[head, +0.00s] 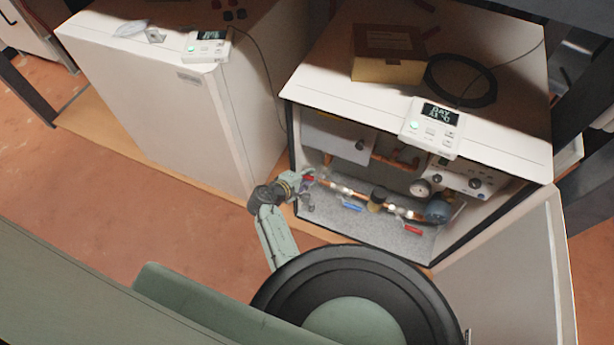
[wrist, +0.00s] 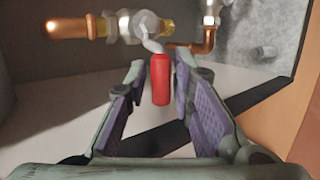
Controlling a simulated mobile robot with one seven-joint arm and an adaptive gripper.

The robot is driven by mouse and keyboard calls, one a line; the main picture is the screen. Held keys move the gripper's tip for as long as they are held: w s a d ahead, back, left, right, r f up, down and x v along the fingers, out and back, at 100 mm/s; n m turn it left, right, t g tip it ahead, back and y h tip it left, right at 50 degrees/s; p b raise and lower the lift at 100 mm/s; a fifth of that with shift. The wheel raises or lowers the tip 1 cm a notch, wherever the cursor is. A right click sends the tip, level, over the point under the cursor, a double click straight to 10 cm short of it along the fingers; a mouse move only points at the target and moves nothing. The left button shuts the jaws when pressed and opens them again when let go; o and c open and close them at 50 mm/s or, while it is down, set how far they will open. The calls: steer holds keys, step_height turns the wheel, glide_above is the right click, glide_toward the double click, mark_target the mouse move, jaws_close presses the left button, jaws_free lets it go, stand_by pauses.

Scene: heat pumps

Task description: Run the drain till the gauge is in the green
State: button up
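The round gauge (head: 420,187) sits inside the open heat pump cabinet at right. Its needle and coloured bands are too small to read. My gripper (head: 302,183) is at the left end of the cabinet's copper pipe row. In the wrist view my gripper (wrist: 160,68) is open, its purple-padded fingers on either side of a red valve handle (wrist: 160,82). Neither finger visibly touches the handle. The handle hangs from a metal valve (wrist: 138,27) on the pipe. I cannot tell whether this valve is the drain.
A blue handle (head: 352,207) and another red handle (head: 413,230) are further right on the pipes. The cabinet door (head: 515,275) stands open at right. A control panel (head: 432,127), box (head: 388,55) and black coil (head: 487,80) are on top. A closed unit (head: 165,105) stands left.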

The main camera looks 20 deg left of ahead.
steer(key=v, duration=1.2)
steer(key=shift+d, duration=0.1)
stand_by(0.8)
steer(key=shift+s, duration=0.15)
stand_by(0.8)
